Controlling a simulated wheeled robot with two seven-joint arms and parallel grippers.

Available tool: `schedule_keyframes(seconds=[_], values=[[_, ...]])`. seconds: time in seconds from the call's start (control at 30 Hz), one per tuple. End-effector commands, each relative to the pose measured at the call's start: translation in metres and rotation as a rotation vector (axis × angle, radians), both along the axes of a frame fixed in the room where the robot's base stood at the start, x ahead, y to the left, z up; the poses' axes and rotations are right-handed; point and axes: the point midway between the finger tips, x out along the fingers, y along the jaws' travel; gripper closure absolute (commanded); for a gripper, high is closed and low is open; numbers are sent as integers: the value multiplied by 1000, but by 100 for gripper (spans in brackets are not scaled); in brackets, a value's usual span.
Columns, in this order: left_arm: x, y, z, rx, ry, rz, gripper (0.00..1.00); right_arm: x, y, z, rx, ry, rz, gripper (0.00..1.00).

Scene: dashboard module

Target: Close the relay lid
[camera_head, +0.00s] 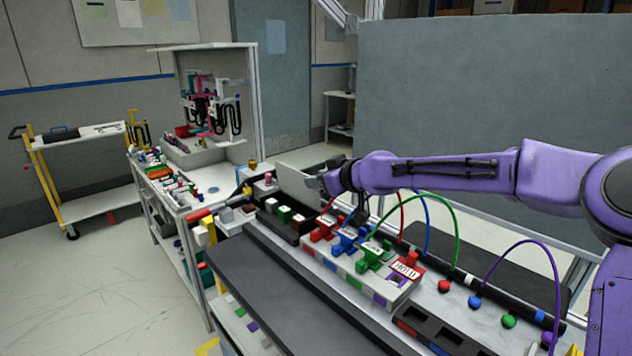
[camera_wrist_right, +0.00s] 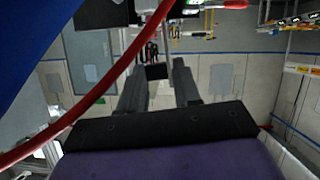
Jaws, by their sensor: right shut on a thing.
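My right gripper (camera_head: 326,180) is at the end of the purple arm, behind the module block. It is beside a grey upright panel (camera_head: 300,160) that looks like the raised relay lid; the arm partly hides where they meet. In the wrist view, the two fingers of my right gripper (camera_wrist_right: 158,82) are a little apart, with a small dark block (camera_wrist_right: 157,72) between their tips. The gripper is shut on this block, which seems to be part of the lid. Its exact grip is hard to make out. My left gripper is out of view.
A module block (camera_head: 350,265) carries red, blue and green plugs. A red cable (camera_wrist_right: 100,90) crosses close to the wrist camera. Red, blue, green and purple cables arch over the bench on the right. A dark mat (camera_head: 250,290) lies clear in front.

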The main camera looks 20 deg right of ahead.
Motion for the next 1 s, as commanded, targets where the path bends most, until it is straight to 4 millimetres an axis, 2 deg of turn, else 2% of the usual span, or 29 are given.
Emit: schedule_keyframes(seconds=[0.03,0.17,0.2,0.27,0.57,0.67,0.77,0.8,0.87,0.9,1.0], values=[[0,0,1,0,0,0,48,1,-1,7,-1,-14,-1,100],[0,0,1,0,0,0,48,1,-1,7,0,-15,-2,100],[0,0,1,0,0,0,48,1,-1,8,0,-15,-2,64],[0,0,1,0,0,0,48,1,-1,7,0,-14,-2,48],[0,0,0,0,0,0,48,0,0,4,2,-7,0,48],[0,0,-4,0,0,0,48,-9,-3,7,2,-9,-1,48],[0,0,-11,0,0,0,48,-27,-8,13,4,-11,-2,48],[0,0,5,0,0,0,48,-37,-11,28,3,-11,-1,48],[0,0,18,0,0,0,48,-53,-15,37,5,-11,-1,48],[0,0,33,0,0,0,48,-52,-16,38,2,-4,-3,48],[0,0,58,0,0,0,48,-57,-19,41,0,-4,-5,48]])
